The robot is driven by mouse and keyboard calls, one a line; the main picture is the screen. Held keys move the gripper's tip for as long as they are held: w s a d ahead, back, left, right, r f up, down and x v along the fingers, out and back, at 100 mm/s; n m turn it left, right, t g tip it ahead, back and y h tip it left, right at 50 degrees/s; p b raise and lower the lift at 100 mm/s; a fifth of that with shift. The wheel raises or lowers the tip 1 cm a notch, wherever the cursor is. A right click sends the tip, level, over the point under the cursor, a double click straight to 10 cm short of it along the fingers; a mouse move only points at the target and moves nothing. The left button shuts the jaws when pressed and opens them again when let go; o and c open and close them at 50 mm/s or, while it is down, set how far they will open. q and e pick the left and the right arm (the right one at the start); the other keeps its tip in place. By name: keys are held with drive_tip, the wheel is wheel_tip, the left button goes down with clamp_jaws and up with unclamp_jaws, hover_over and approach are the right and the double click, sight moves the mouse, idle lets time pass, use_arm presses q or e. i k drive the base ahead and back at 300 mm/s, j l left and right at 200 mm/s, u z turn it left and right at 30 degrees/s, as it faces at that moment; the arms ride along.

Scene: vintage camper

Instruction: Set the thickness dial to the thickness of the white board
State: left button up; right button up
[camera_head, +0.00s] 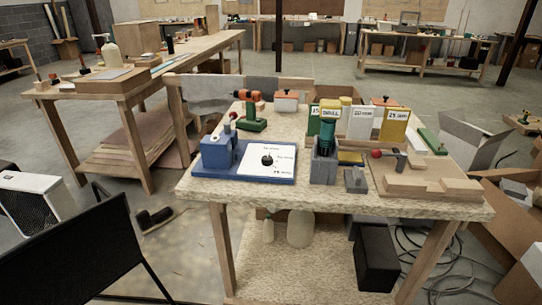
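The thickness dial is a small black knob (267,159) on a white plate (281,168) with several small labels around it. The plate sits on a blue base (230,173) beside a blue block-shaped body, at the left of the workbench. The labels and the knob's pointing direction are too small to read surely. The white board (361,122) stands upright at the back right, between a green-and-white upright piece and a yellow-edged board (394,125). Its label is small and seems to read 20 mm. Neither of my grippers shows in the head view.
A grey holder (324,166) with a dark green tool stands just right of the dial. A wooden fixture (413,181) with a red-knobbed lever fills the workbench's right side. A black chair-like frame (85,255) is at the front left.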

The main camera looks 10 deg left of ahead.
sight(266, 160)
drive_tip(key=i+l, duration=0.35)
drive_tip(key=i+l+u, duration=0.1)
drive_tip(key=i+l, duration=0.25)
drive_tip(key=l, duration=0.2)
